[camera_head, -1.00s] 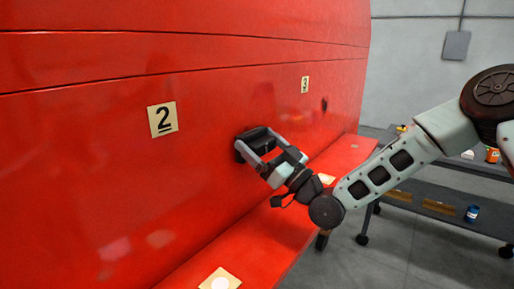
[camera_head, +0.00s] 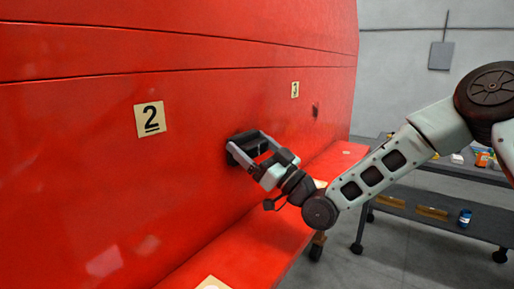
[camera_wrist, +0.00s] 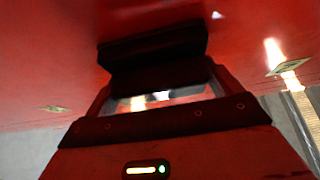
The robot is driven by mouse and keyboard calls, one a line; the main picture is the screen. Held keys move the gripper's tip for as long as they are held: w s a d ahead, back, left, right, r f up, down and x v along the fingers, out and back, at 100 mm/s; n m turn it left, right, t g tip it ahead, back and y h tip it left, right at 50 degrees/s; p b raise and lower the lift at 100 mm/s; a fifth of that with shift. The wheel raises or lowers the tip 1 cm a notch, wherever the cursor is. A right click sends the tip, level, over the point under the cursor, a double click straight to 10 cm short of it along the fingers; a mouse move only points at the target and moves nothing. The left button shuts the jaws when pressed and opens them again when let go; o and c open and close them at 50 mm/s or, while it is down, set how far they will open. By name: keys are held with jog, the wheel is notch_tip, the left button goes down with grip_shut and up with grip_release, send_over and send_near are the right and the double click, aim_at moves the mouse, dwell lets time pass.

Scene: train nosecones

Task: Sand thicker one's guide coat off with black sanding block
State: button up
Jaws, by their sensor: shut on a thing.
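My gripper (camera_head: 250,150) is shut on the black sanding block (camera_head: 238,150). The block's face is at the large red nosecone surface (camera_head: 200,110), right of and slightly below the label "2" (camera_head: 150,119). In the wrist view the block (camera_wrist: 153,48) lies between the fingers, up against the red surface. A small dark patch (camera_head: 316,110) shows on the red surface right of the label "3" (camera_head: 295,89). Whether that patch is guide coat I cannot tell. Whatever lies under the block is hidden.
A red ledge (camera_head: 265,240) runs along the nosecone's foot, with pale square cards on it. A grey wheeled table (camera_head: 470,175) with small items, including a blue can (camera_head: 464,218) on its lower shelf, stands at the right. Grey floor is free between them.

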aim_at(226, 140)
jog(key=shift+s+a+b, duration=0.5)
jog(key=shift+s+a, duration=0.35)
jog(key=shift+s, duration=0.2)
jog(key=shift+s+a+b, duration=0.5)
jog(key=shift+s+a, duration=0.35)
jog(key=shift+s, duration=0.2)
jog(key=shift+b, duration=0.3)
jog(key=shift+w+d+b, duration=0.3)
jog(key=shift+w+d, duration=0.45)
jog(key=shift+w, duration=0.25)
jog(key=shift+w+d+b, duration=0.25)
jog(key=shift+w+d, duration=0.55)
jog(key=shift+w, duration=0.2)
jog(key=shift+w+d+b, duration=0.3)
jog(key=shift+w+d, duration=0.45)
jog(key=shift+w, duration=0.25)
jog(key=shift+b, duration=0.35)
jog(key=shift+s+a+b, duration=0.55)
jog(key=shift+s+a, duration=0.2)
jog(key=shift+s, duration=0.25)
jog(key=shift+s+a+b, duration=0.5)
jog(key=shift+s+a, duration=0.25)
jog(key=shift+s, duration=0.2)
jog(key=shift+s+a+b, duration=0.55)
jog(key=shift+s+a, duration=0.2)
jog(key=shift+s, duration=0.25)
jog(key=shift+r, duration=0.1)
